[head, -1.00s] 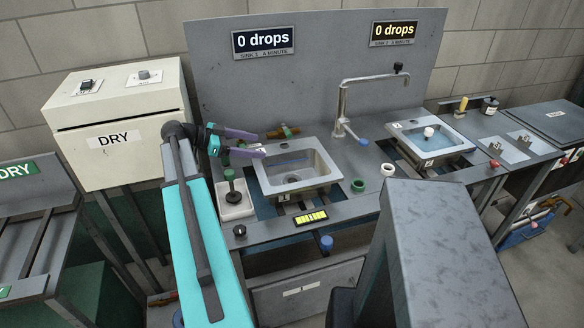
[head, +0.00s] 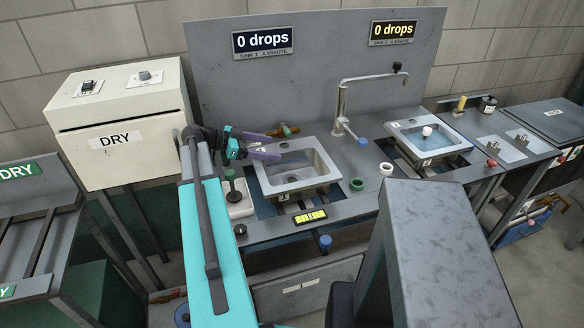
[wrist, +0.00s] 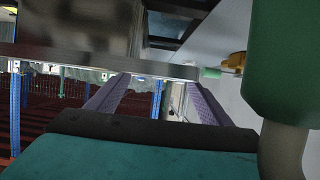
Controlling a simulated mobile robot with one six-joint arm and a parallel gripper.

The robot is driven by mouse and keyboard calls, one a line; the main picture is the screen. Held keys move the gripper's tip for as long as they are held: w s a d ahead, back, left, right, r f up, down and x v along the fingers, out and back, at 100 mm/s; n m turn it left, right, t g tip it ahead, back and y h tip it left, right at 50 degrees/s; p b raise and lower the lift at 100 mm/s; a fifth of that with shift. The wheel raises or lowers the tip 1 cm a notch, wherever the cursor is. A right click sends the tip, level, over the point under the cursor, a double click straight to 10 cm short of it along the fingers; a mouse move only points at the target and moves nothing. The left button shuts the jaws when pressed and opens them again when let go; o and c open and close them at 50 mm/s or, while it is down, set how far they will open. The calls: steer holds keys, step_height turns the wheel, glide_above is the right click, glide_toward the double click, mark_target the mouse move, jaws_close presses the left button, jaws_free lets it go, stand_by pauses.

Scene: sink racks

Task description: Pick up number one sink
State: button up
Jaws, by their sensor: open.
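A grey metal sink (head: 327,178) sits in the left opening of the bench in the head view. A small label on its front rim is too small to read surely. Its rim (wrist: 100,62) seems to cross the upper left of the wrist view. My gripper (head: 275,147) has purple fingers, spread apart and empty, over the sink's back left corner. The fingers also show in the wrist view (wrist: 155,85), with the rim just beyond them. I cannot tell whether they touch it. A second sink (head: 405,126) with bluish content sits at the right.
A tall faucet (head: 341,105) rises between the sinks. A cream DRY box (head: 120,125) stands at the left. A green cylinder (wrist: 290,60) fills the wrist view's right side.

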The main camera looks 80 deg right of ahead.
mark_target(276, 148)
steer(key=shift+p+x, duration=0.8)
steer(key=shift+x, duration=1.2)
steer(key=shift+c, duration=0.3)
steer(key=c, duration=1.8)
steer(key=shift+d+r, duration=0.1)
